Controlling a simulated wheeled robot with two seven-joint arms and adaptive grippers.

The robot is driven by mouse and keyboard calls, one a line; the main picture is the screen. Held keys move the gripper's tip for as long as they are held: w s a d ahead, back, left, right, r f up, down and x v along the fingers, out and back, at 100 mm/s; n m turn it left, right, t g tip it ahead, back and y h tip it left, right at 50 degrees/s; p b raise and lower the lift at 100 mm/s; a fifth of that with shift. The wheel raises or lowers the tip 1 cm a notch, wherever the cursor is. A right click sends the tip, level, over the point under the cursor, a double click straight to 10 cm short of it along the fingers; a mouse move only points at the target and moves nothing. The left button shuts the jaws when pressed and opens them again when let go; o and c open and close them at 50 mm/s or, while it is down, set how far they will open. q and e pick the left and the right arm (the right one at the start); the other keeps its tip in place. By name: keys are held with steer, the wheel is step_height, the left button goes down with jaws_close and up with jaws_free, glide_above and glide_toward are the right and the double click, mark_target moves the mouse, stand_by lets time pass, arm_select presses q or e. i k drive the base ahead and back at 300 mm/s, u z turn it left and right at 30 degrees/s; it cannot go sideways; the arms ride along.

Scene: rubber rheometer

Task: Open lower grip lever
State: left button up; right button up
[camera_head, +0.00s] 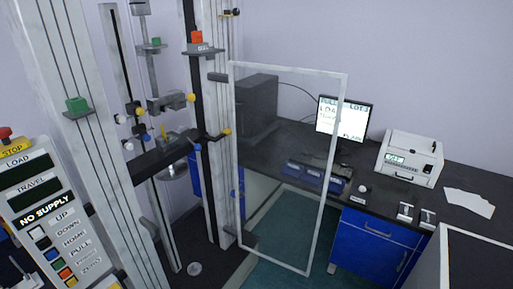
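The tall testing frame (208,130) stands at the left of the head view. A grey grip block (165,102) hangs on its central shaft, with yellow knobs at its sides. Below it, near the dark crossbeam (160,157), are a small upright yellow piece (163,131), white knobs (128,145) and a yellow-tipped dark rod (226,131). The parts are small and overlap, so I cannot tell which one is the lower grip lever or how it is set. Neither of my grippers can be made out in this view.
A clear framed door (338,150) stands swung out to the right of the frame. A control panel (45,215) reading "NO SUPPLY" is at the lower left. A dark bench (465,190) behind holds a monitor (343,118) and a white printer-like device (410,157).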

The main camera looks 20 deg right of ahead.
mark_target(197, 146)
steer(key=z, duration=0.7)
steer(key=i, duration=1.05)
steer(key=u, duration=0.1)
